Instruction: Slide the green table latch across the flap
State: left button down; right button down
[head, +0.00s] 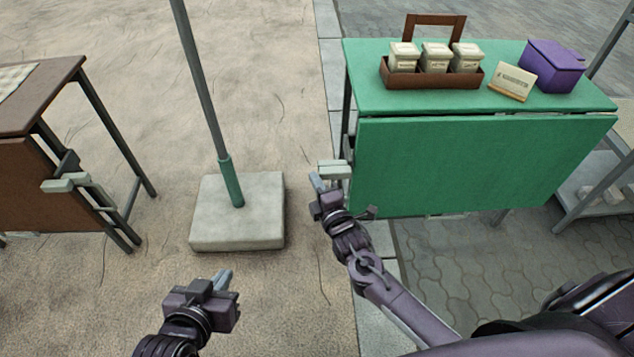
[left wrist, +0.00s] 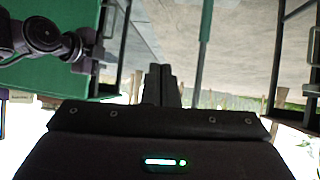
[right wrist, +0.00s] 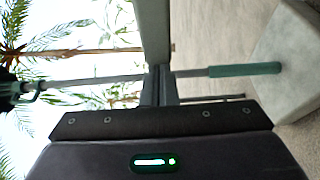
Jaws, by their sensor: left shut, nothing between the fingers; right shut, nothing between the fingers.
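The green table (head: 400,102) stands at the upper right, its green flap (head: 470,165) hanging down at the front. The pale grey-green latch (head: 335,171) sits at the flap's left edge. My right gripper (head: 316,181) is shut, with its fingertips right beside the latch's left end. In the right wrist view a pale bar (right wrist: 153,30), which looks like the latch, stands right at the shut fingertips (right wrist: 159,80); I cannot tell whether they touch. My left gripper (head: 225,279) is shut and empty, low over the ground at lower left. It also shows shut in the left wrist view (left wrist: 160,85).
A pole in a square stone base (head: 236,225) stands left of my right gripper. A brown table (head: 40,100) with a similar pale latch (head: 65,184) is at far left. A brown caddy (head: 430,82) with jars, a small sign (head: 512,82) and a purple box (head: 553,66) stand on the green table.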

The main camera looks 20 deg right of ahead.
aim_at(333, 177)
pick_arm(q)
jog(key=shift+r, duration=0.1)
pick_arm(e)
jog(key=shift+d, duration=0.1)
